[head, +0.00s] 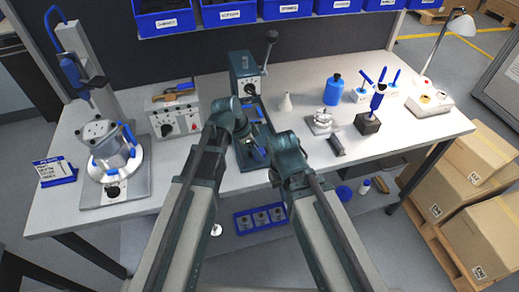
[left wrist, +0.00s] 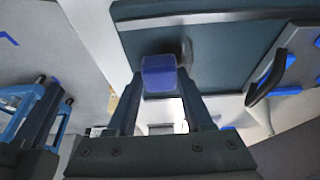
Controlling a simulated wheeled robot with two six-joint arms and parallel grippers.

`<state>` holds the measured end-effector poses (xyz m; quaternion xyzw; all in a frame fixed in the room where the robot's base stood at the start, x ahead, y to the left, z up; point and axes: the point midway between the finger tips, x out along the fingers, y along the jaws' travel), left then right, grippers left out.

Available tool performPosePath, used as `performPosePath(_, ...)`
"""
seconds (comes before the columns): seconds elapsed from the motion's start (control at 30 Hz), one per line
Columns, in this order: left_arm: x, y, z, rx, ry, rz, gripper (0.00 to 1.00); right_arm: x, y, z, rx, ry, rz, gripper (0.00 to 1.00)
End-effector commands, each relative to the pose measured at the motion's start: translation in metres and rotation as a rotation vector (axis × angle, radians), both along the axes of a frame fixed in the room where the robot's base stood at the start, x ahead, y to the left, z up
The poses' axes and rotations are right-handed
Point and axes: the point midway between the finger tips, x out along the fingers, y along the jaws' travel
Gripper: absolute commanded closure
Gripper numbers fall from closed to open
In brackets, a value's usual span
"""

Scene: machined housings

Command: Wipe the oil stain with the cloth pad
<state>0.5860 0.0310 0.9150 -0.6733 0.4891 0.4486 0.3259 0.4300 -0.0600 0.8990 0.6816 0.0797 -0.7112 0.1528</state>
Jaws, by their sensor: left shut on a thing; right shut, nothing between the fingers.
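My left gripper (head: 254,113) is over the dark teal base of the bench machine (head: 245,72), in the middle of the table. In the left wrist view its two fingers (left wrist: 160,92) are shut on a blue block, which looks like the cloth pad (left wrist: 159,72). The pad is close to a teal surface (left wrist: 225,45); I cannot tell whether it touches. A dark grey smudge (left wrist: 186,48) shows beside the pad and may be the oil stain; the pad partly hides it. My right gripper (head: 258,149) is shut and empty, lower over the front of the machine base.
On the white table (head: 205,180), a grey control box (head: 175,115) and a round metal housing (head: 110,150) stand left. A white cone (head: 285,104), a metal part (head: 320,121), a blue bottle (head: 333,90) and a lamp (head: 458,28) stand right. Blue bins (head: 165,20) hang behind.

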Motion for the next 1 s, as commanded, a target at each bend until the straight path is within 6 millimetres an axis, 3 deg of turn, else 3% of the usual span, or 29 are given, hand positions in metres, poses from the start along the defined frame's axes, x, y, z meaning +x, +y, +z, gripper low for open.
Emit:
performPosePath(0.33, -0.001, 0.010, -0.002, 0.008, 0.002, 0.000, 0.93, 0.000, 0.000, -0.002, 0.000, 0.000, 0.000, 1.00)
performPosePath(0.8, 0.035, 0.020, 0.000, 0.006, 0.000, 0.002, 0.93, 0.000, 0.000, 0.000, 0.000, 0.000, 0.000, 1.00)
performPosePath(1.0, 0.036, 0.021, 0.000, 0.005, 0.000, 0.001, 0.93, 0.000, 0.000, 0.000, 0.000, 0.000, 0.000, 1.00)
